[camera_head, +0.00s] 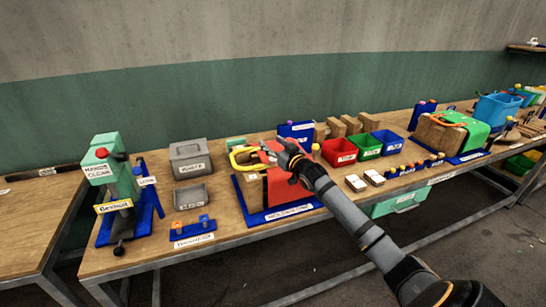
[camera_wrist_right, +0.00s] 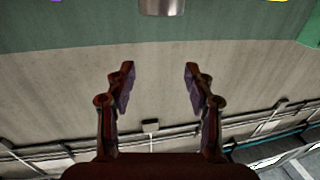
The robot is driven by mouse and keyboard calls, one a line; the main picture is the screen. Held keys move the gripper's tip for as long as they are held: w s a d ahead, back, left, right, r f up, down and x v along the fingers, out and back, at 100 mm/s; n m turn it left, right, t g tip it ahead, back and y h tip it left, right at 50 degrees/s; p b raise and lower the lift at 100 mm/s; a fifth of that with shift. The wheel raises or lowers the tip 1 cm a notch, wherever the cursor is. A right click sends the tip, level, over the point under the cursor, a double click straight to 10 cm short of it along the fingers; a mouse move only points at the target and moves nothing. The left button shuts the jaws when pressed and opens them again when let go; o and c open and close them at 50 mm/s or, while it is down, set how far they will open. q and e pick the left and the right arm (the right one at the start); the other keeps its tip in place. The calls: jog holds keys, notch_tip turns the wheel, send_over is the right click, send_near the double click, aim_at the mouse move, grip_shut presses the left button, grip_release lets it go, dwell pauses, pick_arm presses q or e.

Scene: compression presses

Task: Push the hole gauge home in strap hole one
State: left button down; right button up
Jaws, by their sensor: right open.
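My right gripper (camera_head: 290,158) is over the red block (camera_head: 290,188) on its blue base, near the yellow clamp-like piece (camera_head: 243,158). In the right wrist view the gripper (camera_wrist_right: 160,85) is open, with nothing between its fingers. A grey metal cylinder (camera_wrist_right: 162,7) shows at the top edge there, beyond the fingertips. A small blue stand (camera_head: 193,232) with an orange-topped and a blue-topped peg is at the bench front. I cannot tell which thing is the hole gauge, and strap hole one cannot be made out. My left gripper is out of view.
A green press (camera_head: 112,172) stands at the left end of the bench. Grey bins (camera_head: 190,158), red (camera_head: 339,151), green (camera_head: 364,145) and blue (camera_head: 388,141) bins are on it. Bare wood shows around the grey bins.

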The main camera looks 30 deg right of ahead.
aim_at(273, 159)
notch_tip(273, 159, up, 4)
jog(key=shift+f, duration=0.2)
jog(key=shift+f, duration=0.1)
dwell(0.6)
